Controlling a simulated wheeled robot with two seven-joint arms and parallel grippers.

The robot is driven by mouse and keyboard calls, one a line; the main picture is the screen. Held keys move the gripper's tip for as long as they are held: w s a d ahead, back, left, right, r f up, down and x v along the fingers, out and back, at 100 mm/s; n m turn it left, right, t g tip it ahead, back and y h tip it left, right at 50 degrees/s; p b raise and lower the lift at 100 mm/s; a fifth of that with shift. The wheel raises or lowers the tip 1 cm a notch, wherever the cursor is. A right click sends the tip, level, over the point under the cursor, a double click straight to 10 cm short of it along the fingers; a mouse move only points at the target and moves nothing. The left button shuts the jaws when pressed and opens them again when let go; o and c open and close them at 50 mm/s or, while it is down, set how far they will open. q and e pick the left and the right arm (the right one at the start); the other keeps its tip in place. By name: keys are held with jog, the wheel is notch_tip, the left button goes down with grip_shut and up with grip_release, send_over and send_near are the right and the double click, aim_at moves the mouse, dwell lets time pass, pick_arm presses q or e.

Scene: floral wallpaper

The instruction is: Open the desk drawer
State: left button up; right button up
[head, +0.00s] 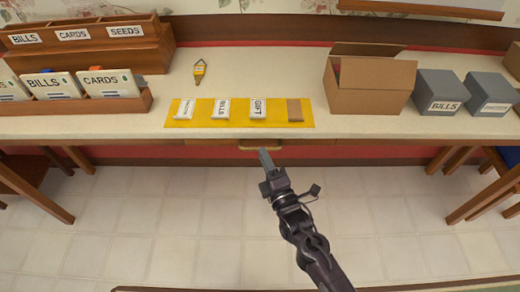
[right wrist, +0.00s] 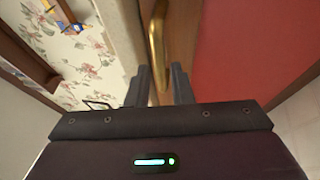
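The desk (head: 350,128) runs across the head view, and its front edge holds a drawer front with a brass handle (head: 275,148) near the middle. The drawer looks closed. My right gripper (head: 266,158) reaches up from the lower right, with its tips at the handle. In the right wrist view, the brass handle (right wrist: 157,40) runs down into the gap between the two fingers of the gripper (right wrist: 160,80). The fingers stand apart, one on each side of the handle; I see no clear grip on it. My left gripper is not in view.
On the desktop are a yellow mat (head: 236,121) with several small packets, a cardboard box (head: 366,87), grey boxes (head: 440,90) and wooden organizers (head: 90,45). Table legs and stools stand at both sides. The tiled floor (head: 180,215) before the drawer is clear.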

jog(key=shift+x, duration=1.75)
jog(key=shift+a, duration=0.1)
grip_shut()
